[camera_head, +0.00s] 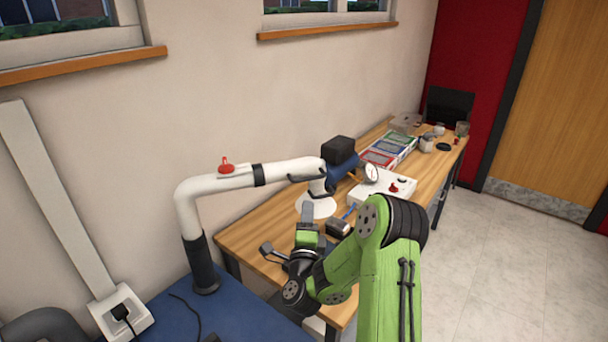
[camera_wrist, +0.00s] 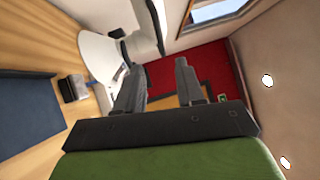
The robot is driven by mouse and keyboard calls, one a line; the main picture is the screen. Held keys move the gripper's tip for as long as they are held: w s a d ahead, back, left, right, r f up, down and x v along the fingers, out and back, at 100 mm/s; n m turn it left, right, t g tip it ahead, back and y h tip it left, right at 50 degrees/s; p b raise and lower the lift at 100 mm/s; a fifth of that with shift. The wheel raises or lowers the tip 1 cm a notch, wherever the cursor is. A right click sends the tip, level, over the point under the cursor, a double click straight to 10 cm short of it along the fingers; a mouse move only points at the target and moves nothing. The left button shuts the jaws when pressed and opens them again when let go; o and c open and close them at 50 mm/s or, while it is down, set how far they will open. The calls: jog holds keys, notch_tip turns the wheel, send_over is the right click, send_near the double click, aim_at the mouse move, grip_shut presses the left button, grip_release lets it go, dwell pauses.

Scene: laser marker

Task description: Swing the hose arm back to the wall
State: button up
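The white hose arm (camera_head: 225,183) rises from a black sleeve (camera_head: 202,264) near the wall, bends, and reaches right over the wooden table. A red knob (camera_head: 226,165) sits on top of its tube. Its white flared hood (camera_head: 317,206) hangs at the far end, low over the table. My gripper (camera_head: 305,222) is in front of the hood and below the tube. In the wrist view, my gripper (camera_wrist: 158,75) has its two grey fingers apart with nothing between them. The hood (camera_wrist: 98,55) and a white tube (camera_wrist: 140,25) show beyond and left of the fingers.
The wooden table (camera_head: 262,222) runs along the wall. It holds a white box with a gauge (camera_head: 383,187), coloured trays (camera_head: 388,150) and a small dark box (camera_head: 338,228). A blue surface (camera_head: 240,318) lies in front. Open floor (camera_head: 500,250) is at right.

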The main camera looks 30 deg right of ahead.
aim_at(309, 179)
jog(key=p+x, duration=0.5)
jog(key=x, duration=0.8)
jog(key=shift+w+d, duration=0.1)
jog(key=shift+d, duration=0.05)
jog(key=shift+w+d, duration=0.25)
grip_shut()
jog(key=shift+a, duration=0.1)
